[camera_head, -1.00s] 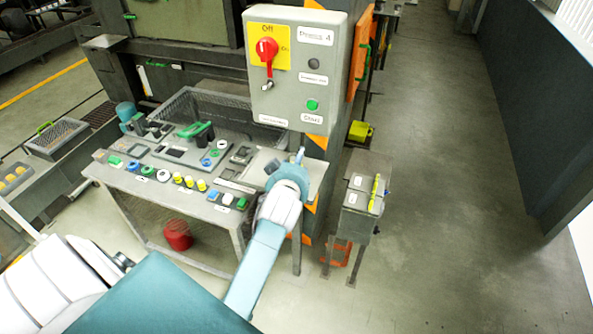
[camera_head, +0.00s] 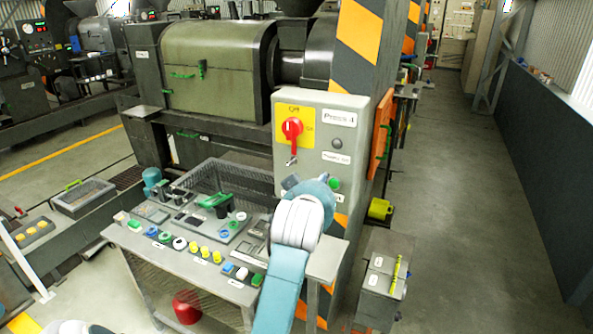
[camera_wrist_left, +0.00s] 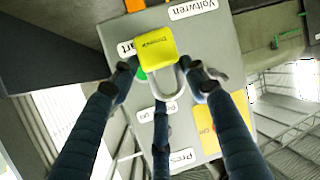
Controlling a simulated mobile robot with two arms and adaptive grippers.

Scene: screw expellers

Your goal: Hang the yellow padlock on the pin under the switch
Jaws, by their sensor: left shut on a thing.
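The yellow padlock (camera_wrist_left: 156,47) with its grey shackle (camera_wrist_left: 167,88) is between the fingers of my left gripper (camera_wrist_left: 163,72) in the left wrist view. The gripper is shut on it, in front of the grey switch box (camera_wrist_left: 195,38). In the head view my left wrist (camera_head: 302,215) covers the box's lower part and hides the padlock. The red switch (camera_head: 291,128) sits on a yellow plate, with the small metal pin (camera_head: 292,161) below it. The pin is bare, above and left of my wrist. My right gripper is not in view.
A control desk (camera_head: 185,262) with buttons and a mesh tray (camera_head: 230,180) stands left of my arm. A small grey box (camera_head: 384,285) stands to the right. A striped post (camera_head: 358,45) rises behind the switch box. The floor at the right is clear.

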